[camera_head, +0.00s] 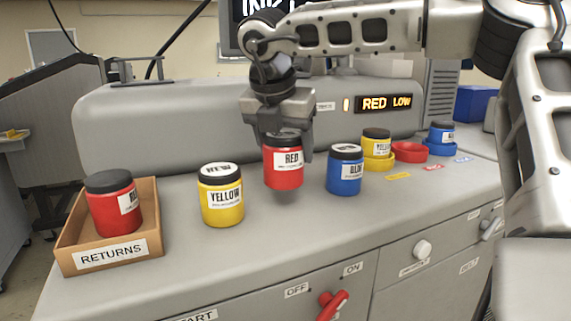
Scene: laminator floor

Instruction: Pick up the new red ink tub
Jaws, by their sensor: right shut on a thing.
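The red ink tub (283,172), with a white RED label, hangs upright in my right gripper (281,136). The gripper points down and is shut around the tub's upper part, hiding most of its lid. The tub seems to be a little above the grey machine top, with a dark shadow just below it. Another red tub (114,207) with a black lid stands in the RETURNS box (109,251) at the left. My left gripper does not show.
A yellow tub (222,203) marked NEW stands left of the held tub, and a blue tub (344,174) stands close at its right. Behind are a yellow tub in a yellow ring (378,165), an empty red ring (410,153) and a blue-ringed tub (441,139). A display (386,103) reads RED LOW.

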